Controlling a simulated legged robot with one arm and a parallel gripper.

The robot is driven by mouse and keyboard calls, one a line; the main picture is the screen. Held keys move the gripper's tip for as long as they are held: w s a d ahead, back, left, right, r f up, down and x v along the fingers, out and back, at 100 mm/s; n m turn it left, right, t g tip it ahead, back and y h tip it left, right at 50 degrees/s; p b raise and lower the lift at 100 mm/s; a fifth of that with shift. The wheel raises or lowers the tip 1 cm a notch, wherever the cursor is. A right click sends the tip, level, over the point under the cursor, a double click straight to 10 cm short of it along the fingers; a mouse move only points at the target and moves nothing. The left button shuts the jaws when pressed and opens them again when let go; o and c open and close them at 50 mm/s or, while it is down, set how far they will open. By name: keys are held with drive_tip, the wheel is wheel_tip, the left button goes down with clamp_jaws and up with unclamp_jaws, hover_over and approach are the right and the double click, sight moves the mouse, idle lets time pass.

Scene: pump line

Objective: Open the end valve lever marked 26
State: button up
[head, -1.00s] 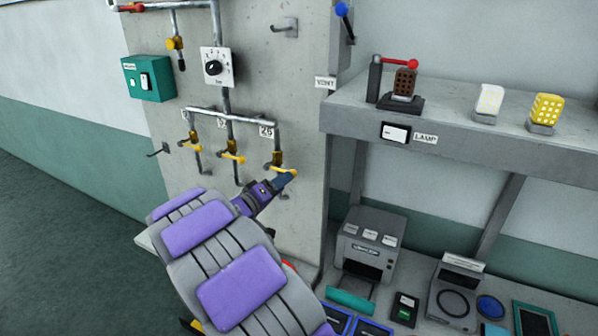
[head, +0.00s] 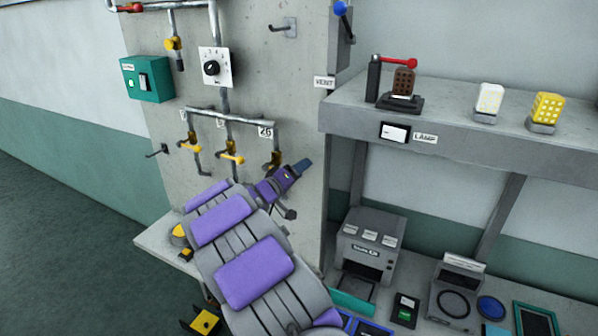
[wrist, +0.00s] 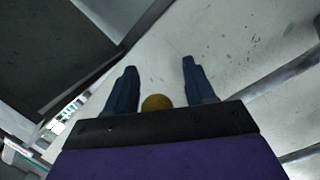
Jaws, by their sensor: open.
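The valve marked 26 (head: 274,161) is the rightmost of the row under the horizontal pipe on the grey panel, below its label 26 (head: 265,132). Its brass body shows in the head view, but its yellow lever is hidden there, at least mostly, by my gripper. My gripper (head: 303,167) is just right of the valve, its blue fingers pointing up and right. In the wrist view the fingers (wrist: 158,66) are apart, with a yellow rounded end (wrist: 157,102), probably the lever's, near their base. I cannot tell whether it touches a finger.
Two valves with yellow levers (head: 190,147) (head: 231,157) stand left of it. A dial (head: 215,67) and a green box (head: 146,79) are above. A grey shelf (head: 470,143) juts out at right, close to the panel. A wall hook (head: 158,151) sticks out at left.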

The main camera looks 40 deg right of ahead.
drive_tip(key=shift+a+r, duration=0.25)
drive_tip(key=shift+a, duration=0.65)
drive_tip(key=shift+c, duration=0.6)
drive_tip(key=shift+a, duration=0.25)
drive_tip(key=shift+c, duration=2.2)
drive_tip(key=shift+d, duration=0.45)
drive_tip(key=c, duration=0.3)
clamp_jaws()
